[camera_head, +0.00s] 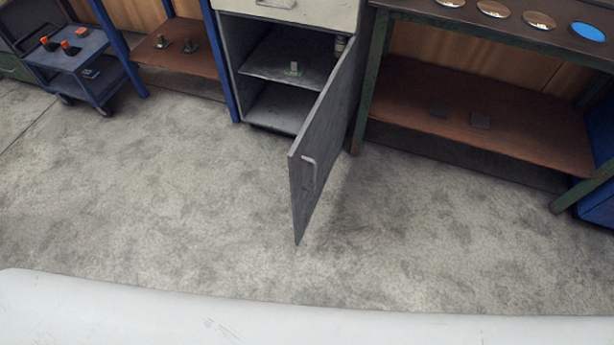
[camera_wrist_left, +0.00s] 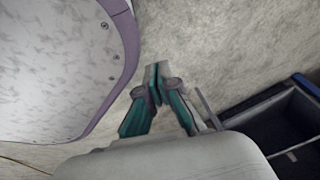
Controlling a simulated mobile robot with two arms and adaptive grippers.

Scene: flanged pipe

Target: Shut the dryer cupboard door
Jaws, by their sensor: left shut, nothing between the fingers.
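The dryer cupboard (camera_head: 362,75) stands against the back with its grey door (camera_head: 322,140) swung wide open, hinged on the right and jutting out toward me. A light bar handle (camera_head: 309,173) is on the door's left-facing side. Neither gripper shows in the head view.
A workbench (camera_head: 470,110) with round discs on top stands right of the cupboard. A blue trolley (camera_head: 95,85) and a brown shelf (camera_head: 185,67) stand to the left. The concrete floor (camera_head: 150,200) before the cupboard is clear.

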